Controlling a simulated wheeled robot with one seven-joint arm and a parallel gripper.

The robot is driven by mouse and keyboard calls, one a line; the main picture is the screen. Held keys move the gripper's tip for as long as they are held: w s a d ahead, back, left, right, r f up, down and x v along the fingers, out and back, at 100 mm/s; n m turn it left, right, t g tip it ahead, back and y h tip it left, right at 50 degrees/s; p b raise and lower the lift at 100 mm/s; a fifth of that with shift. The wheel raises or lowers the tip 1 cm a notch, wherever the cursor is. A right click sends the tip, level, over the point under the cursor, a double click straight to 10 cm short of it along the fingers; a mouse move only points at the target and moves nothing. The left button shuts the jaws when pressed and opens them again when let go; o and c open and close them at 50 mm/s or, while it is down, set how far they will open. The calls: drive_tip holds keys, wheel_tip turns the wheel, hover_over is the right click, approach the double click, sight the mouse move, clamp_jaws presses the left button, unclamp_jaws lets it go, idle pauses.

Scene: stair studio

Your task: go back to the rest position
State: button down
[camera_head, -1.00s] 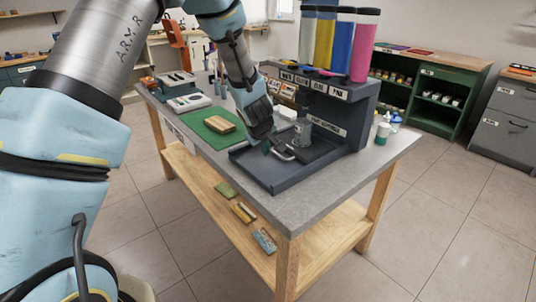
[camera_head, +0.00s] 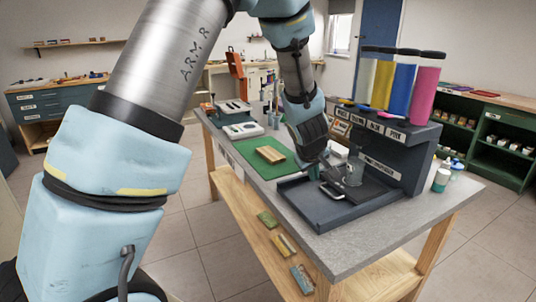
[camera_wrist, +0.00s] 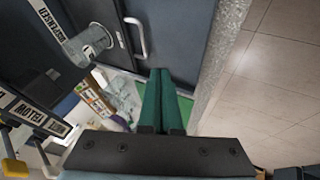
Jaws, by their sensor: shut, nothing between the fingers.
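My gripper (camera_head: 314,172) is above the worktable (camera_head: 355,248), over the left end of a dark dispenser stand (camera_head: 330,215). In the wrist view its two green fingers (camera_wrist: 163,100) are together with nothing between them. A clear cup (camera_head: 354,172) stands on the stand's tray, to the right of my gripper. It also shows in the wrist view, at the upper left. A pale handle (camera_wrist: 137,38) lies near the cup, ahead of the fingertips.
A wooden block (camera_head: 270,154) lies on a green mat (camera_head: 262,166) left of my gripper. Coloured tubes (camera_head: 425,95) rise above the stand. Small bottles (camera_head: 442,176) stand at the table's right. Several small boxes lie on the lower shelf (camera_head: 245,205). Tiled floor is open around the table.

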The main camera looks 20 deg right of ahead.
drive_tip(key=w+a+r+m+g+y, duration=0.1)
drive_tip(key=w+a+r, duration=0.15)
drive_tip(key=a, duration=1.35)
drive_tip(key=s+a+r+g+y, duration=0.1)
drive_tip(key=s+a, duration=0.4)
drive_tip(key=a, duration=0.6)
drive_tip(key=s+a+r+m+g+y, duration=0.1)
drive_tip(key=s+a+y, duration=0.1)
drive_tip(key=s+a, duration=0.4)
drive_tip(key=a, duration=0.5)
drive_tip(key=shift+a+m+g, duration=0.25)
drive_tip(key=shift+m+g, duration=0.05)
